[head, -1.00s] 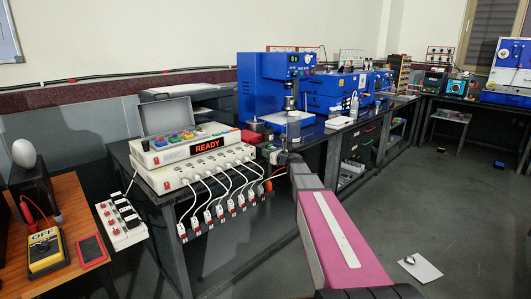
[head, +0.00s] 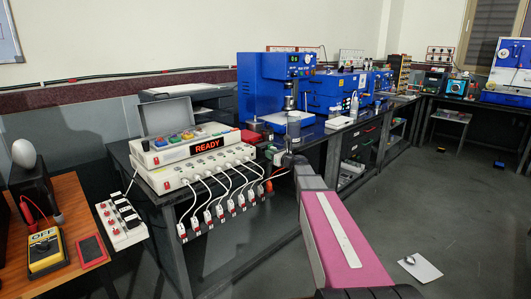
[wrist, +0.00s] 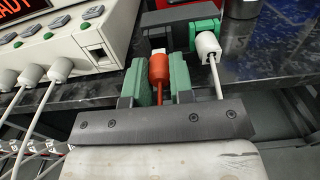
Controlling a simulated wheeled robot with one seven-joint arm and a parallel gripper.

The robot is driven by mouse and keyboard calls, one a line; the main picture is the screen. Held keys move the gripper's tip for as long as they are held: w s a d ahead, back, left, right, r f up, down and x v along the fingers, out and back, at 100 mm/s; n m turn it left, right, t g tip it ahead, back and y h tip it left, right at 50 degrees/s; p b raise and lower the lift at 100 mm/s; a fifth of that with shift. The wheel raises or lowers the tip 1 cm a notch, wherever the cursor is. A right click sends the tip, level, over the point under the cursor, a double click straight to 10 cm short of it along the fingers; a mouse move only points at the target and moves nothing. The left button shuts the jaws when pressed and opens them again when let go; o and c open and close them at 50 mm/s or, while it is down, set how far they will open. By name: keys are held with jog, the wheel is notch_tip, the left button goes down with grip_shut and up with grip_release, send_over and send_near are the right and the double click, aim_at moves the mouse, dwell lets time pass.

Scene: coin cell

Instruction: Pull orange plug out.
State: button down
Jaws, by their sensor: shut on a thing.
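The orange plug (wrist: 158,68) sits between the green fingers of my gripper (wrist: 162,78) in the wrist view, with its orange cord running back toward the palm. The gripper is shut on it. A black and green socket block (wrist: 165,30) lies just beyond the plug's front end; I cannot tell whether the pins are still in it. In the head view my gripper (head: 281,159) is small and dark at the right end of the strip on the bench, and the plug itself is hard to make out there.
A white plug (wrist: 208,46) with a white cord is close to the right of my gripper. A cream power strip (wrist: 80,40) with white plugs is to the left. The dark bench edge (wrist: 270,75) runs under the socket block. Open floor (head: 450,220) lies to the right.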

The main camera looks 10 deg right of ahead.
jog(key=shift+v, duration=1.75)
